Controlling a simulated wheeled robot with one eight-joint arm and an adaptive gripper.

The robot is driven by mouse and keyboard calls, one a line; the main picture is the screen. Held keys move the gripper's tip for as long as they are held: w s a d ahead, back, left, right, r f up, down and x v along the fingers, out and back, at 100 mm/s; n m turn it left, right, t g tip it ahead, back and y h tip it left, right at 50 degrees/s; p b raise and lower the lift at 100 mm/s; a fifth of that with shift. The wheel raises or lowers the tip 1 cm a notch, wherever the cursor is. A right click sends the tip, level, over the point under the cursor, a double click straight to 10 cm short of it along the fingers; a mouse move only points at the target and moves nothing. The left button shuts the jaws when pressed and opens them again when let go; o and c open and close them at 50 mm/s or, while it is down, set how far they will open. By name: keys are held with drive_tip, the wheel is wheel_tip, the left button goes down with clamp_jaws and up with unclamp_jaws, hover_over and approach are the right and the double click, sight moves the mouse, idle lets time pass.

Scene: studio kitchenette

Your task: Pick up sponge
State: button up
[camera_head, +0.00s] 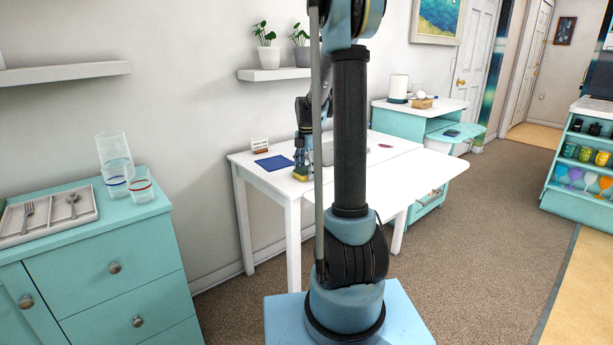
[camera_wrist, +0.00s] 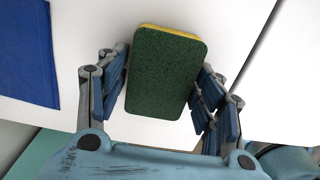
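The sponge (camera_wrist: 163,72) has a dark green face and a yellow layer that shows along its far edge in the wrist view. It lies between the two blue-padded fingers of my gripper (camera_wrist: 161,86). I cannot tell whether the sponge still touches the table.
The white table (camera_head: 262,185) holds a blue cloth (camera_head: 273,163) and a small sign (camera_head: 260,144). My arm hides the table's middle. A teal cabinet (camera_head: 115,262) with glasses (camera_head: 115,160) and a cutlery tray (camera_head: 60,218) stands at left. Carpet is open at right.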

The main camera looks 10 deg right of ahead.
sight(307, 169)
drive_tip(key=shift+c, duration=1)
wheel_tip(307, 169, up, 10)
drive_tip(key=shift+c, duration=0.4)
drive_tip(key=shift+c, duration=0.9)
drive_tip(key=shift+s, duration=0.1)
